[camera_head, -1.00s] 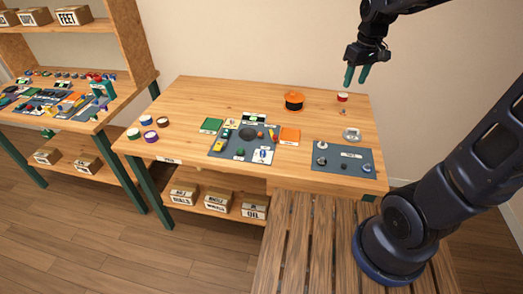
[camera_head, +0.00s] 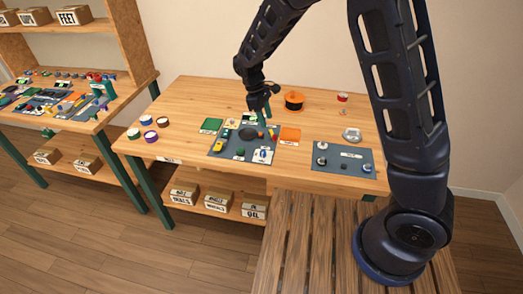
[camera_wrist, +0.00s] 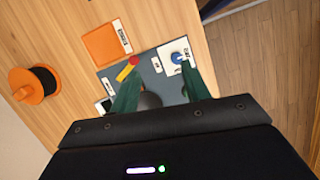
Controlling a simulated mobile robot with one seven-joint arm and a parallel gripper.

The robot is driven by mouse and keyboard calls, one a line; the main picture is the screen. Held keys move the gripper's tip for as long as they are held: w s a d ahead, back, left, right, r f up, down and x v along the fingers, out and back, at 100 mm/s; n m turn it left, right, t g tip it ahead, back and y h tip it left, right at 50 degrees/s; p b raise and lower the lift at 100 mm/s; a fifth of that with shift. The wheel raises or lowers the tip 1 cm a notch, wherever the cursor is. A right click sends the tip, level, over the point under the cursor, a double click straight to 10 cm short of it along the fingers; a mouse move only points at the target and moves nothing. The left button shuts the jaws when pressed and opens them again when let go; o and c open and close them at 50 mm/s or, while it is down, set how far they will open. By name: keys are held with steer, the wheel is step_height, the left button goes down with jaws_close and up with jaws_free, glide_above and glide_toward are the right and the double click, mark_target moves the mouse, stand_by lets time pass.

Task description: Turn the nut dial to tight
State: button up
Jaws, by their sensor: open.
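My gripper (camera_head: 267,114) is above the back of the grey mat (camera_head: 228,150) on the table, with its green fingers pointing down. In the wrist view the open fingers (camera_wrist: 160,90) stand apart, with a dark round piece (camera_wrist: 150,100) partly hidden between and beyond them. The same dark piece (camera_head: 249,134) lies mid-mat in the head view. A white plate with a blue knob (camera_head: 262,156) is at the mat's front right; the blue knob (camera_wrist: 178,58) also shows in the wrist view. The labels are too small to read, so I cannot tell which piece is the nut dial.
An orange tray (camera_head: 290,135) and a green tray (camera_head: 211,125) flank the mat. An orange spool (camera_head: 294,101) stands behind. A second grey mat (camera_head: 343,153) with metal pieces is at the right. Tape rolls (camera_head: 151,136) lie at the left.

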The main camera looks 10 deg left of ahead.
steer(key=n, duration=0.2)
glide_toward(263, 152)
steer(key=v, duration=0.2)
steer(key=h, duration=0.1)
steer(key=shift+t, duration=0.3)
steer(key=x, duration=0.7)
steer(key=a+x, duration=0.1)
steer(key=x, duration=0.2)
steer(key=shift+s+d+f, duration=0.1)
steer(key=shift+s+f, duration=0.2)
steer(key=shift+f, duration=0.25)
steer(key=shift+c, duration=0.2)
steer(key=c, duration=1)
